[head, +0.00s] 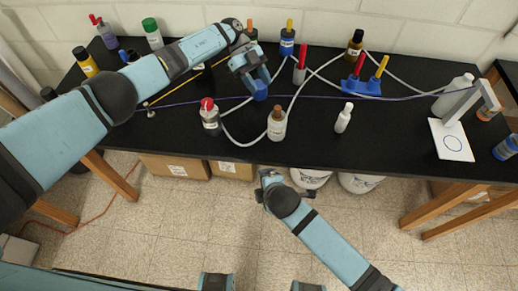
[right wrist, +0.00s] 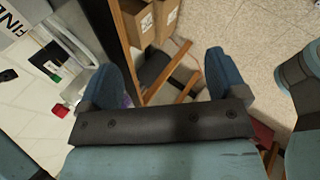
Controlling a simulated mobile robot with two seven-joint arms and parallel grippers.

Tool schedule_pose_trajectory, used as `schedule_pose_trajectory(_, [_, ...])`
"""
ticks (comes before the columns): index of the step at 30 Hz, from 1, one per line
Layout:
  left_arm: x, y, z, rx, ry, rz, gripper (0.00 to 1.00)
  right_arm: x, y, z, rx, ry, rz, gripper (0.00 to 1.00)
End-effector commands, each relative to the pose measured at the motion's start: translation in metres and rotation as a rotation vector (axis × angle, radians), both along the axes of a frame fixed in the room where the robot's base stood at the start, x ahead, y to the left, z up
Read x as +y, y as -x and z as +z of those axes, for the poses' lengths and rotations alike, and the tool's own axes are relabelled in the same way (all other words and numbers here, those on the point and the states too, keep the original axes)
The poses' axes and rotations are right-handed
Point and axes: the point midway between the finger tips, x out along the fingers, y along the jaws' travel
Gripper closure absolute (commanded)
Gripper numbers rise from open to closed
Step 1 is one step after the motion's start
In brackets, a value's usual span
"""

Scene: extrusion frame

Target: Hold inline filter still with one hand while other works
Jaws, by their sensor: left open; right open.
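I cannot tell for certain which piece is the inline filter. Pale tubing (head: 297,98) loops over the black table among a clear bottle with a red cap (head: 210,117), a bottle with a brown cap (head: 277,124) and a blue block with red and yellow tops (head: 362,85). My left gripper (head: 258,84) is open above the table, over the tubing behind these two bottles; its fingers partly hide what lies beneath. My right gripper (head: 266,180) is in front of the table edge. In the right wrist view, its fingers (right wrist: 165,82) are wide apart with nothing between them.
The black table (head: 400,125) has bare room at front right, beside a small white bottle (head: 343,118). Several bottles line the back. Boxes (head: 175,167) and buckets stand underneath.

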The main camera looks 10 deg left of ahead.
Motion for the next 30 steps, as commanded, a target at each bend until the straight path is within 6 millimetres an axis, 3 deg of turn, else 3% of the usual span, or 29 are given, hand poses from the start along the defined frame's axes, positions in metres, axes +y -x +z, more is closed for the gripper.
schedule_pose_trajectory(3, [0.0, 0.0, 0.0, 0.0, 0.0, 0.0, 0.57, 0.025, -0.015, 0.017, -0.095, 0.255, 0.166, 0.1])
schedule_pose_trajectory(6, [0.0, 0.0, 0.0, 0.0, 0.0, 0.0, 0.57, 0.035, -0.026, 0.03, -0.18, 0.486, 0.275, 0.1])
schedule_pose_trajectory(15, [0.0, 0.0, 0.0, 0.0, 0.0, 0.0, 0.57, 0.037, -0.056, 0.074, -0.406, 1.083, 0.414, 0.1])
schedule_pose_trajectory(22, [0.0, 0.0, 0.0, 0.0, 0.0, 0.0, 0.57, 0.032, -0.066, 0.089, -0.468, 1.26, 0.415, 0.1])
schedule_pose_trajectory(30, [0.0, 0.0, 0.0, 0.0, 0.0, 0.0, 0.57, 0.022, -0.096, 0.077, -0.469, 1.273, 0.412, 0.1])
